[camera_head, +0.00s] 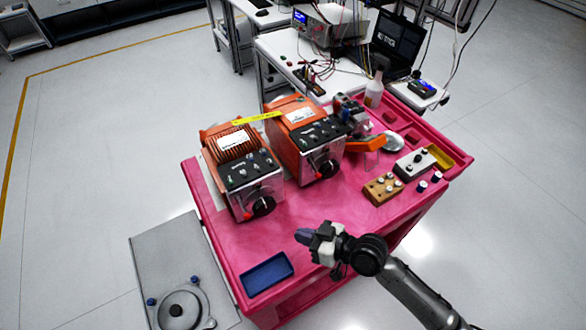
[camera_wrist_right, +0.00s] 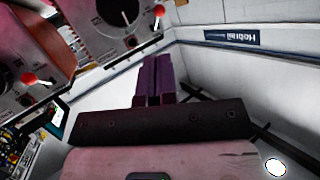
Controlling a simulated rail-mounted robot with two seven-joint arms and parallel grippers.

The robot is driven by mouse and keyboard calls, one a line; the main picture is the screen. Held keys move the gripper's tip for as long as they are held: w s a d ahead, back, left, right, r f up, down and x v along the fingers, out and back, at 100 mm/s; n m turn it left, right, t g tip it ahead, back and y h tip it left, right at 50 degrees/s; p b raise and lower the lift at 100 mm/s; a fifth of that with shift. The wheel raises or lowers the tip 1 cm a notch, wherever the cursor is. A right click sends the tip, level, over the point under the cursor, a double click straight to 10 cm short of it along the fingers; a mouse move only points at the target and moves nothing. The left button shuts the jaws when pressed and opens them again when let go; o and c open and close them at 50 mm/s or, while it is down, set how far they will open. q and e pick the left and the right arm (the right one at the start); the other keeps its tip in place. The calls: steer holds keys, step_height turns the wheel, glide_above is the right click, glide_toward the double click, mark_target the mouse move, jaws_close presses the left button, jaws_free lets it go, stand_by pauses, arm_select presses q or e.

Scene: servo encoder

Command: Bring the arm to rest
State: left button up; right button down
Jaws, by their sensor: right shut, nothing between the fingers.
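My right gripper (camera_head: 303,236) is over the front part of the pink cart top, beyond the blue tray and to its right. Its fingers are together with nothing between them. The right wrist view shows the closed fingers (camera_wrist_right: 154,78) side by side, pointing away from the wrist. My right arm (camera_head: 415,295) comes in from the lower right of the head view. The gripper is apart from the orange servo units. My left gripper is not in the head view.
Two orange servo units (camera_head: 240,175) (camera_head: 312,145) stand on the pink cart (camera_head: 225,240). A blue tray (camera_head: 266,274) lies at its front edge. A wooden block (camera_head: 382,189) and a grey switch box (camera_head: 414,164) sit at right. A workbench (camera_head: 280,50) stands behind.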

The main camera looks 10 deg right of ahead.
steer(key=s+d+m+g+h, duration=0.1)
steer(key=s+d+m+h, duration=0.3)
steer(key=s+d+h, duration=0.55)
steer(key=s+d+f+m+g+h, duration=0.15)
steer(key=s+f, duration=0.25)
steer(key=s, duration=0.4)
steer(key=s+d+f+m+g+h, duration=0.1)
steer(key=s+f+g, duration=0.25)
steer(key=s, duration=0.45)
step_height(320, 180, up, 24)
steer(key=t+p, duration=0.1)
steer(key=p, duration=2.3)
steer(key=shift+f, duration=0.2)
steer(key=shift+w, duration=0.1)
